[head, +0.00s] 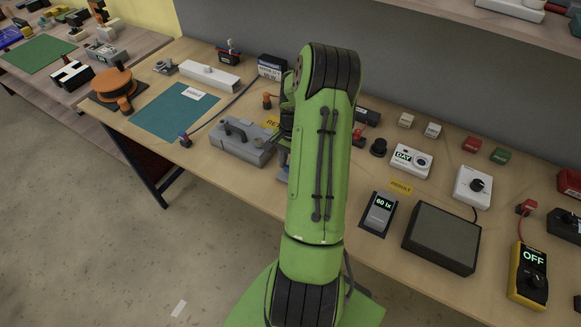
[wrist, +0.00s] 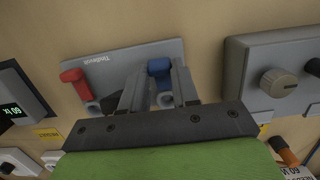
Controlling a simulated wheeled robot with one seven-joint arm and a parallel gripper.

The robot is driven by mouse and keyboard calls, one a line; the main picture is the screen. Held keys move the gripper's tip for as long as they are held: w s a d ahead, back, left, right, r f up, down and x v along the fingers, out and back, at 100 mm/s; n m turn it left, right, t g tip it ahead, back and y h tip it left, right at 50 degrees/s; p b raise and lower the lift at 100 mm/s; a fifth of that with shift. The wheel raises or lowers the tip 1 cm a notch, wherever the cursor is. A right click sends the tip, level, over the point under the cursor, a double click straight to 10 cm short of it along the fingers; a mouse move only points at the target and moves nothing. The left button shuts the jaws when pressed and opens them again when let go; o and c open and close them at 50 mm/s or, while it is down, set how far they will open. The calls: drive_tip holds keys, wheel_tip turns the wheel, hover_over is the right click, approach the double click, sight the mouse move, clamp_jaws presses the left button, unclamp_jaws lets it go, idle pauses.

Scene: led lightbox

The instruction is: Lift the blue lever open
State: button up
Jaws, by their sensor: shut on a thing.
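The blue lever (wrist: 159,68) stands on a grey plate (wrist: 120,66) in the wrist view, with its rounded blue top showing. My gripper (wrist: 158,84) has one finger on each side of the lever, shut on it. A red lever (wrist: 74,76) stands on the same plate to the left, apart from my fingers. In the head view my green arm hides the gripper and most of the plate. I cannot tell the lever's exact angle.
A grey box with a knob (wrist: 278,82) lies right of the plate in the wrist view. In the head view, a grey box with a handle (head: 240,147) is left of my arm; a 60 lx meter (head: 379,213) and a dark panel (head: 441,238) are right.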

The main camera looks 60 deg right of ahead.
drive_tip(key=shift+d+r, duration=0.1)
drive_tip(key=shift+w+d+r+p, duration=0.1)
drive_tip(key=shift+d+r+p, duration=0.2)
drive_tip(key=shift+r+p, duration=0.1)
drive_tip(key=shift+d+r+p, duration=0.25)
drive_tip(key=shift+r+p, duration=0.05)
drive_tip(key=shift+r, duration=0.05)
drive_tip(key=shift+d, duration=0.15)
drive_tip(key=shift+r, duration=0.1)
drive_tip(key=shift+w+d+r+p, duration=0.1)
drive_tip(key=shift+d+r+p, duration=0.15)
drive_tip(key=shift+d, duration=0.2)
